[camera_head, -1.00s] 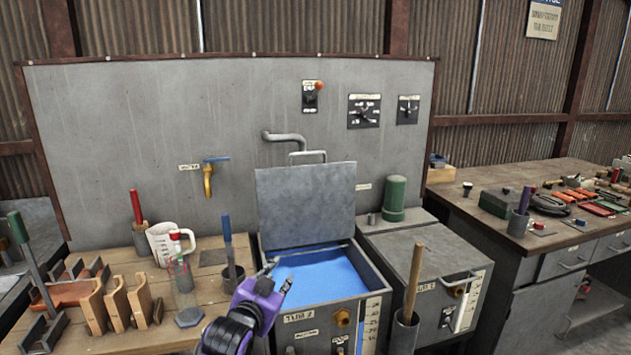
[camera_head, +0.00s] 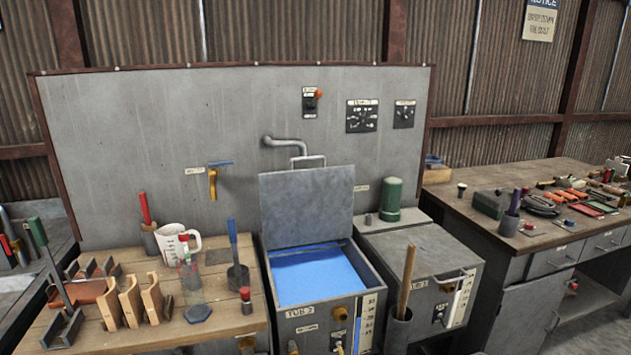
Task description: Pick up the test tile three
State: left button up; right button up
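Neither of my grippers shows in the head view now. No tile can be read as number three. A dark grey hexagonal flat piece (camera_head: 198,313) lies on the wooden table (camera_head: 130,340) at the left, in front of a clear bottle (camera_head: 190,285). Small flat pieces (camera_head: 568,222) lie on the right workbench (camera_head: 470,210), too small to identify.
Open tub 2 (camera_head: 318,314) holds blue liquid (camera_head: 315,275); its lid stands raised. A closed grey tub (camera_head: 408,252) stands right of it. A wooden handle (camera_head: 406,280) rises from a front holder. Curved wooden racks (camera_head: 130,300), a jug (camera_head: 172,240) and a red-capped item (camera_head: 245,300) crowd the left table.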

aim_at(109, 305)
jog(key=u, duration=1.25)
